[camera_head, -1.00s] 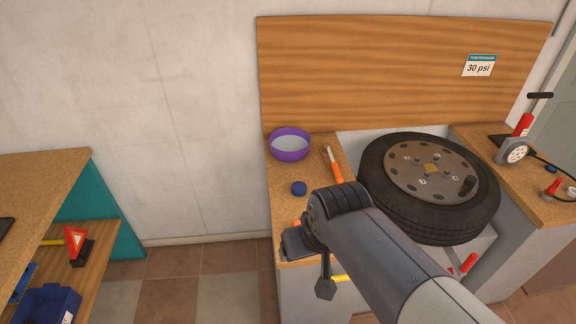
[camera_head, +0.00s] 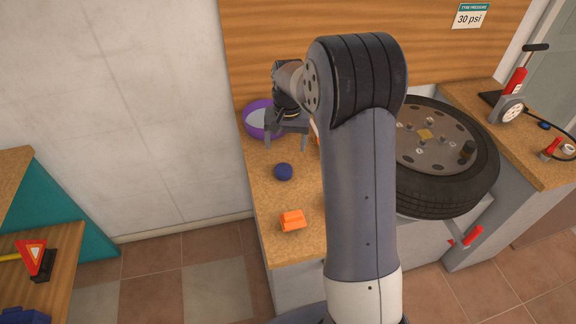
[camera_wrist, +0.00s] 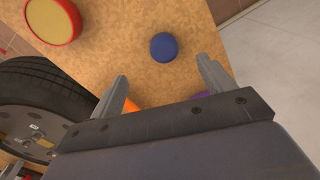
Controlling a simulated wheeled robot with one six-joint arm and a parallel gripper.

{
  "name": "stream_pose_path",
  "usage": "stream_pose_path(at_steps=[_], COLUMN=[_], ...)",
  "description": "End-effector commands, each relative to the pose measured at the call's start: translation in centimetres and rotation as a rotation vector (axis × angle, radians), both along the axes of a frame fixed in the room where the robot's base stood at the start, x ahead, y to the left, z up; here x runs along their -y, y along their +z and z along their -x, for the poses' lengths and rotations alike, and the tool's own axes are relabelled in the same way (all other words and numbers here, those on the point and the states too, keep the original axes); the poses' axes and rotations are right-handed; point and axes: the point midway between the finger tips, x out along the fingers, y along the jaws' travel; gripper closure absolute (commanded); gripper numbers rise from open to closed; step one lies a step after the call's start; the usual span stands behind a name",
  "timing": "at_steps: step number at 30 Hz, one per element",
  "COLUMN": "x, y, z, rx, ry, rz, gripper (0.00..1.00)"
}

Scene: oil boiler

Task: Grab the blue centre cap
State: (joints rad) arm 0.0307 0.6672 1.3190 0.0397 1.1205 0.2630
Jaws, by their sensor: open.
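The blue centre cap (camera_head: 283,172) is a small round dark-blue piece lying on the cork-topped left part of the bench. It also shows in the wrist view (camera_wrist: 163,47) as a blue disc, beyond the fingertips and between their lines. My gripper (camera_head: 286,140) is open and empty, with its fingers pointing down. In the head view it appears just behind the cap, in front of the purple bowl. In the wrist view the two fingers (camera_wrist: 164,84) stand wide apart, and neither touches the cap.
A purple bowl (camera_head: 258,119) stands behind my gripper. An orange piece (camera_head: 293,220) lies near the bench's front. A tyre on its wheel (camera_head: 440,150) lies to the right. Bare cork surrounds the cap.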

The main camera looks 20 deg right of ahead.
Motion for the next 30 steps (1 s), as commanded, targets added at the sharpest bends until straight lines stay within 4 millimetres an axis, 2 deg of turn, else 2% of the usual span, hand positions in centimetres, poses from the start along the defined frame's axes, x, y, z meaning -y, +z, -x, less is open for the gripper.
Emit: stream_pose_path(at_steps=[1,6,15,22,30], x=[0.1,0.2,0.0,-0.2,-0.7], y=[-1.0,-2.4,-6.8,-8.4,-12.1], z=[-0.6,-1.5,-1.5,-1.5,-1.5], rx=[-0.01,-0.025,-0.027,-0.028,-0.027], ry=[-0.008,-0.022,-0.022,-0.022,-0.022], rz=[-0.001,-0.003,-0.003,-0.003,-0.003], gripper=[0.23,0.23,0.23,0.23,0.23])
